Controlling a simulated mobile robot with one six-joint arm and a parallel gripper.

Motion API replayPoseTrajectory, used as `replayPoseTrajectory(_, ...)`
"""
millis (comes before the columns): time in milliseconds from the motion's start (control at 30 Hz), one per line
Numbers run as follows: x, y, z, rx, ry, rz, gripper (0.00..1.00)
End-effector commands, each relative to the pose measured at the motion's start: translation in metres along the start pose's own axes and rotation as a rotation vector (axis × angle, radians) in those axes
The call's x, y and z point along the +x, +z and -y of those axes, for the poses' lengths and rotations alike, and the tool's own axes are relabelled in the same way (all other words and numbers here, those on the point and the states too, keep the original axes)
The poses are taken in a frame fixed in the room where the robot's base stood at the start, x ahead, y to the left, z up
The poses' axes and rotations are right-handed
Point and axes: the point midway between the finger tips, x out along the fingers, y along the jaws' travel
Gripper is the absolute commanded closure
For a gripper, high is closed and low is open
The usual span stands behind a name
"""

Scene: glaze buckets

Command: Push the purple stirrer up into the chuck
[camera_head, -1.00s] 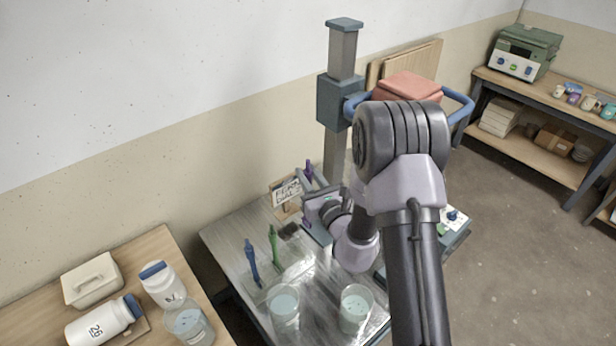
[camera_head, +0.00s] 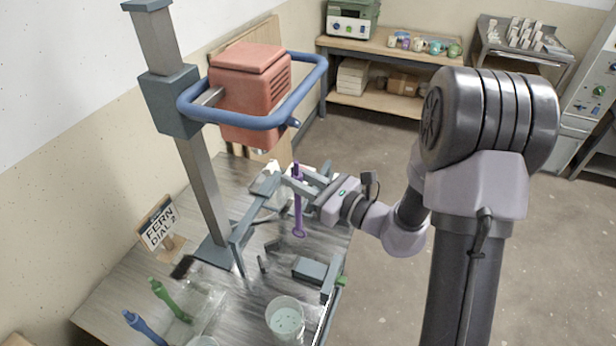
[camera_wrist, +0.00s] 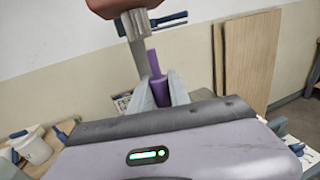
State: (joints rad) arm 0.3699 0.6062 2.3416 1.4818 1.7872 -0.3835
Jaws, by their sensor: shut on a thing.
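The purple stirrer (camera_head: 298,212) is upright, with a small loop at its lower end. My gripper (camera_head: 296,181) is shut on it near its top. In the wrist view the stirrer (camera_wrist: 160,90) stands between my two fingers, its thin tip pointing up. The chuck (camera_wrist: 134,24) is a grey metal piece under the red motor head (camera_head: 250,95). In the wrist view it is above and a little left of the stirrer's tip, with a visible gap. The chuck does not show clearly in the head view.
A blue ring handle (camera_head: 235,121) surrounds the motor head on a grey column (camera_head: 203,190). Below are a green stirrer (camera_head: 170,300), a blue stirrer (camera_head: 145,328), a glass container (camera_head: 285,320) and a sign reading "FERN DIAL 2" (camera_head: 159,228).

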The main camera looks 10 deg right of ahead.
Motion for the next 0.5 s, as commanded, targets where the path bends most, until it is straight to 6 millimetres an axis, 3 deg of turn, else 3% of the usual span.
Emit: replayPoseTrajectory(500, 0.067, 0.002, -0.018, 0.000, 0.001, 0.002, 1.00)
